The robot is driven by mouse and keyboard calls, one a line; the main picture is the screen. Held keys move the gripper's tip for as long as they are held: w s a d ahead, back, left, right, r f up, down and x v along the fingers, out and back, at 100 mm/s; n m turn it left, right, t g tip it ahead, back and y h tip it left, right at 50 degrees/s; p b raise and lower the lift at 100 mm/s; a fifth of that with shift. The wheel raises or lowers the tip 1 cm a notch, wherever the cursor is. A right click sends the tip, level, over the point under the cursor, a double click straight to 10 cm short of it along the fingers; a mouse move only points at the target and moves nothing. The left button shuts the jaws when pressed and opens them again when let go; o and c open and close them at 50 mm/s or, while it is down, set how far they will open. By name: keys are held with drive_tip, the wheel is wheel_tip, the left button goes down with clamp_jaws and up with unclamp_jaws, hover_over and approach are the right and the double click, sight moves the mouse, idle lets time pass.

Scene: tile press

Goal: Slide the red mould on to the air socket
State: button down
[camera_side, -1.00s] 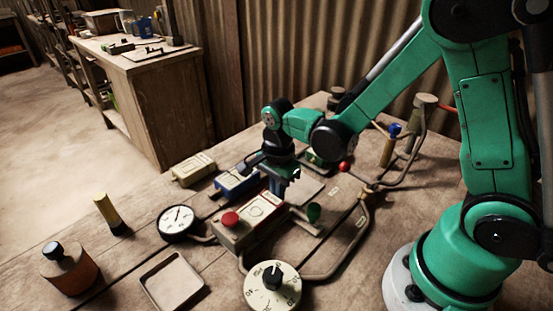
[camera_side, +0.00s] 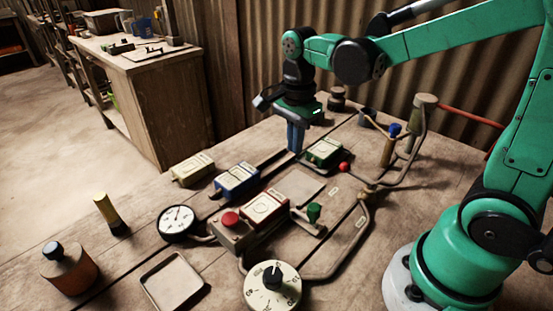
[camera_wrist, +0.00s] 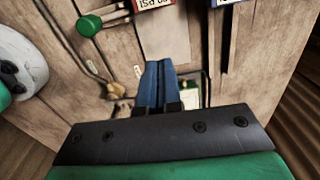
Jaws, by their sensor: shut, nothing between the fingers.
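The red mould (camera_side: 265,210), a block with a pale top, lies flat against the right side of a box with a red button (camera_side: 232,233). I cannot tell whether this box is the air socket or whether they are joined. The mould's edge also shows at the top of the wrist view (camera_wrist: 154,4). My gripper (camera_side: 295,150) is shut and empty, its blue fingers pointing down beyond the red mould, near the green mould (camera_side: 323,152). The fingers also show in the wrist view (camera_wrist: 158,63), partly hiding the green mould.
A blue mould (camera_side: 236,181) and a cream mould (camera_side: 193,169) lie left of the gripper. A green-knobbed lever (camera_side: 313,213) and a pipe (camera_side: 345,250) are right of the red mould. A gauge (camera_side: 177,222), dial (camera_side: 272,286) and empty tray (camera_side: 172,281) are in front.

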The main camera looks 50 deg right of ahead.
sight(279, 194)
drive_tip(key=f, duration=0.3)
drive_tip(key=d+f, duration=0.1)
drive_tip(key=f, duration=0.6)
drive_tip(key=shift+s+d+f, duration=0.15)
drive_tip(key=shift+s+d, duration=0.05)
drive_tip(key=shift+d, duration=0.2)
drive_tip(key=a, duration=0.2)
drive_tip(key=shift+w+a, duration=0.1)
drive_tip(key=shift+a, duration=0.9)
drive_tip(key=shift+w+a, duration=0.1)
drive_tip(key=shift+a, duration=0.85)
drive_tip(key=shift+d, duration=0.1)
